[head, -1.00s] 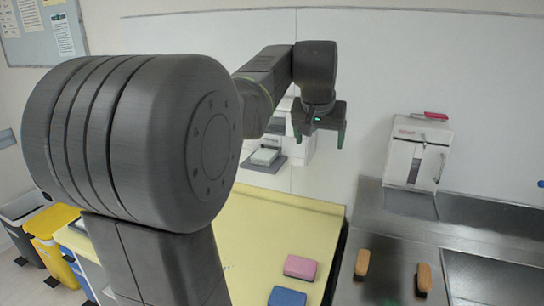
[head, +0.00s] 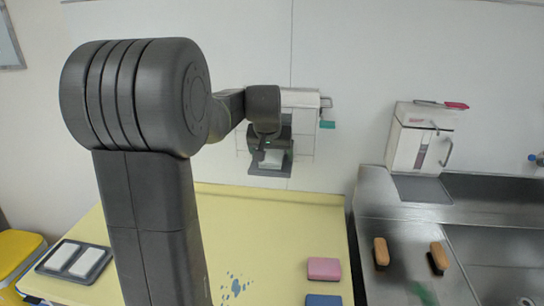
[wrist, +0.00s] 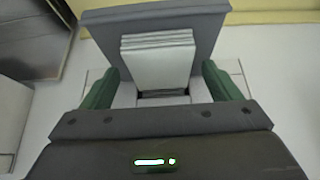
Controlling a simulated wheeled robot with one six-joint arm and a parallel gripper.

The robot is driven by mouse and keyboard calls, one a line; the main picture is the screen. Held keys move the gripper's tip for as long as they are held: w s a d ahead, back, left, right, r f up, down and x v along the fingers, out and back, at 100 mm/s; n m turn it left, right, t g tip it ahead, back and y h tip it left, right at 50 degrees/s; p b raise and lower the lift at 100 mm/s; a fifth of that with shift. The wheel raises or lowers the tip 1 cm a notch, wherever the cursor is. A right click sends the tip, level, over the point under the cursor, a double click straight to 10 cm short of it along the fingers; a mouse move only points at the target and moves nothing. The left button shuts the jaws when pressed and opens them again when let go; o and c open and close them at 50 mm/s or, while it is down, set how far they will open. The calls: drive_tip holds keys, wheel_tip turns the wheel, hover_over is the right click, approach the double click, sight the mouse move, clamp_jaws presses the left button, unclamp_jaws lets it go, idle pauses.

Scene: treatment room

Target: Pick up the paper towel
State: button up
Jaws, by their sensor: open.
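The paper towel (head: 271,159) is a white folded stack on the dark grey ledge of a white dispenser on the back wall. In the wrist view the paper towel (wrist: 157,62) shows layered edges and sits centred beyond my fingers. My gripper (head: 270,150) is in front of the dispenser, at about the towel's height in the head view. In the wrist view my gripper (wrist: 161,82) is open, with one green finger to each side of the towel's near end. I cannot tell how deep the fingers reach around it.
The dispenser (head: 300,99) is partly hidden by my arm. A yellow counter (head: 270,215) below holds a pink block (head: 324,268) and a blue block (head: 323,300).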

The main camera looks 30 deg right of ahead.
sight(271, 157)
drive_tip(key=shift+w+f, duration=0.1)
drive_tip(key=shift+f, duration=0.05)
drive_tip(key=c, duration=1)
drive_tip(key=shift+c, duration=0.2)
wheel_tip(271, 157, up, 18)
drive_tip(key=shift+b, duration=0.4)
